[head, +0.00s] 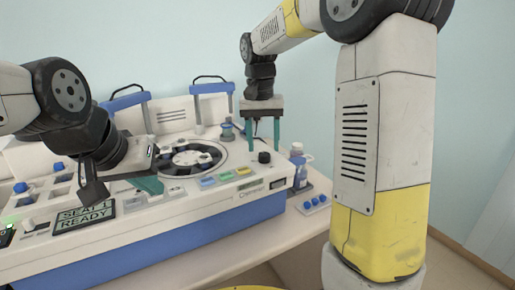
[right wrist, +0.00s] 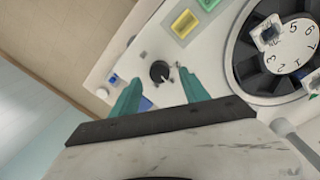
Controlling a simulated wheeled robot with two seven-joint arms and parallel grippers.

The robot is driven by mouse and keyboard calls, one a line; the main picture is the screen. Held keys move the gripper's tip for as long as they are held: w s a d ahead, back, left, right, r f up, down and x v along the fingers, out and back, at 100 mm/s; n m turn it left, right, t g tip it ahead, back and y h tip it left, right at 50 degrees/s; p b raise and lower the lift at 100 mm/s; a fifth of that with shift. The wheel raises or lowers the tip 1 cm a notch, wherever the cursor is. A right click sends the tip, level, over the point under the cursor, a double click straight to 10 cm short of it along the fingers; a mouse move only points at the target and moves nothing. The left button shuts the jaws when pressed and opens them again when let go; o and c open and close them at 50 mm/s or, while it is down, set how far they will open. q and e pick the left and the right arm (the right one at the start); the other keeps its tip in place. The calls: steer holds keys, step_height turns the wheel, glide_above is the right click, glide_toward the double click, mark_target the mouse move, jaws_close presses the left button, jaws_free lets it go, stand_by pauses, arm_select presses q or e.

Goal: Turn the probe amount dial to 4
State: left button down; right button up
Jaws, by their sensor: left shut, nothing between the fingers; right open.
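A small black dial (head: 264,157) stands at the right end of the machine's white top; it also shows in the right wrist view (right wrist: 160,71). I take it for the probe amount dial; its scale and setting are too small to read. My right gripper (head: 265,148) points down above the dial. Its teal fingers are open, and in the right wrist view the dial appears between the fingertips (right wrist: 160,79), with nothing held. My left gripper (head: 150,185) is shut and empty, low over the machine's front left of the carousel.
A numbered round carousel (head: 191,158) is left of the dial. Coloured buttons (head: 226,177) line the front. A screen (head: 85,215) reads "SEAT 1 READY". Bottles (head: 299,172) and a blue tray (head: 314,204) stand right of the machine.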

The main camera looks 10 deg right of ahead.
mark_target(262, 153)
step_height(262, 153, up, 5)
steer(key=shift+a, duration=0.15)
steer(key=shift+r, duration=0.2)
steer(key=shift+s, duration=0.1)
